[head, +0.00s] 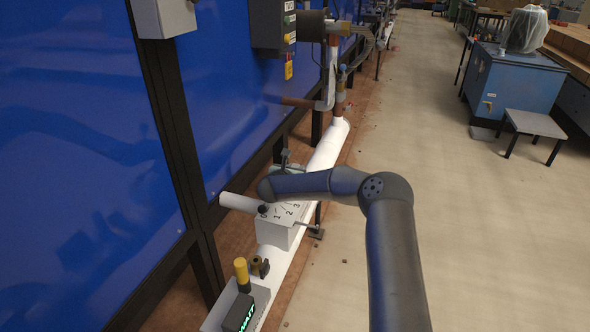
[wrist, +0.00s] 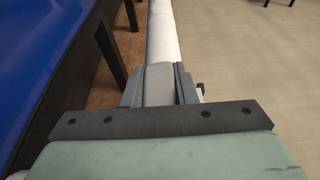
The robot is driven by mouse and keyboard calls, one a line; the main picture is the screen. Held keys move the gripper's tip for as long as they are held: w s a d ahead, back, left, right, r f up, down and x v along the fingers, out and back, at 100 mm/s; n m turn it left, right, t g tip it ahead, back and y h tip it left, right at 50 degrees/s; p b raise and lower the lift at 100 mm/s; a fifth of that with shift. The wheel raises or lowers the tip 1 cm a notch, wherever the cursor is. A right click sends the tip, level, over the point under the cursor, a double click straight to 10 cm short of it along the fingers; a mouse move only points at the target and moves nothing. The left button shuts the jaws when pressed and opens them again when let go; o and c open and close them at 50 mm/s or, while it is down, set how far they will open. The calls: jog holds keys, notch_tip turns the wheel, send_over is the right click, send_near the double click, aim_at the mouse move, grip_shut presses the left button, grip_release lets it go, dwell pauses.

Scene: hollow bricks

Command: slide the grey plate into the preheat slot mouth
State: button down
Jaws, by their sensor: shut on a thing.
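In the wrist view my gripper (wrist: 160,78) is shut on the grey plate (wrist: 159,88). The plate shows as a light grey strip between the two blue-grey fingers, and its far end overlaps the white pipe behind it. In the head view only a greenish bit of my gripper (head: 288,167) shows past my forearm, above the white pipe. The plate cannot be made out there. I cannot make out the preheat slot mouth in either view.
The long white pipe (head: 331,145) runs beside the blue panels (head: 75,130). On it sit a white numbered box (head: 279,229), a yellow-capped part (head: 241,272) and a "WAIT" display (head: 241,315). A dark control box (head: 270,25) hangs above.

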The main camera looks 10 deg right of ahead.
jog(key=shift+f+b, duration=0.85)
jog(key=shift+f, duration=0.1)
jog(key=c, duration=1.1)
grip_release()
jog(key=p+v, duration=0.1)
jog(key=v, duration=1.6)
jog(key=shift+s+a, duration=0.15)
jog(key=shift+s, duration=0.05)
jog(key=shift+r, duration=0.1)
